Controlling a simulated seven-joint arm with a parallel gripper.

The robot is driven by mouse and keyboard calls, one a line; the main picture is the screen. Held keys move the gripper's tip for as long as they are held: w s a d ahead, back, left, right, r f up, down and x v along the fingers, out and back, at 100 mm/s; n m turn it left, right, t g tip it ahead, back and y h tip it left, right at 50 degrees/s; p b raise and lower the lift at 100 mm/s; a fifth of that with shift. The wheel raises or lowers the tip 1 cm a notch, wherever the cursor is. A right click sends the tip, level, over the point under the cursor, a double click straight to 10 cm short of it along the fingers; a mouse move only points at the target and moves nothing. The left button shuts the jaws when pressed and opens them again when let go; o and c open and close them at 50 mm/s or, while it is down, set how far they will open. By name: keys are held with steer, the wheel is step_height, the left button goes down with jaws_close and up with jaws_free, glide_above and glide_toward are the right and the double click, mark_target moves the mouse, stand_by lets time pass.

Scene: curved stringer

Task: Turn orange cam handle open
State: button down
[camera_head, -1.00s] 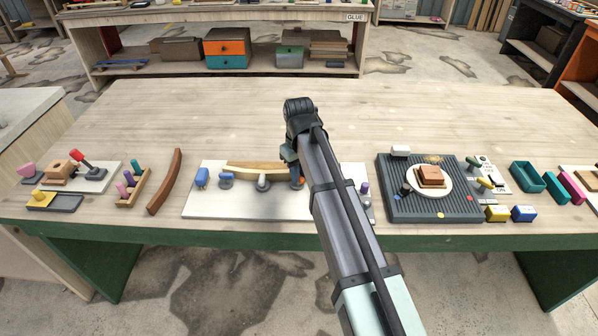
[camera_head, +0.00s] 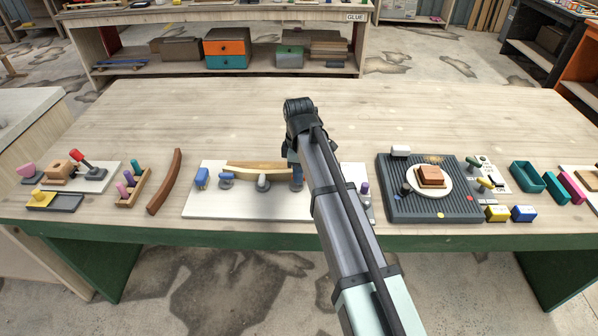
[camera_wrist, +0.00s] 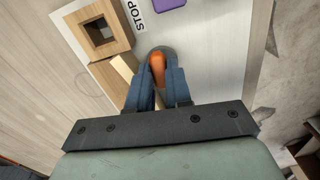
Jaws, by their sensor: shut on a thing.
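The orange cam handle (camera_wrist: 157,68) shows in the wrist view between the tips of my gripper (camera_wrist: 158,88). My gripper's two blue fingers are shut on it, one on each side. A grey round base shows around the handle's far end. In the head view my gripper (camera_head: 296,172) is at the right end of the curved wooden strip on the white board (camera_head: 225,206). The orange handle is hidden there by my fingers and arm.
The curved wooden strip (camera_head: 258,168) lies on the board, with a blue piece (camera_head: 201,177) and grey cams along it. In the wrist view a square wooden block with a hole (camera_wrist: 98,32), a STOP label (camera_wrist: 136,14) and a purple piece (camera_wrist: 171,4) are close by.

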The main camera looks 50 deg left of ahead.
steer(key=shift+n, duration=0.5)
steer(key=c, duration=1)
jaws_free()
steer(key=shift+c, duration=0.2)
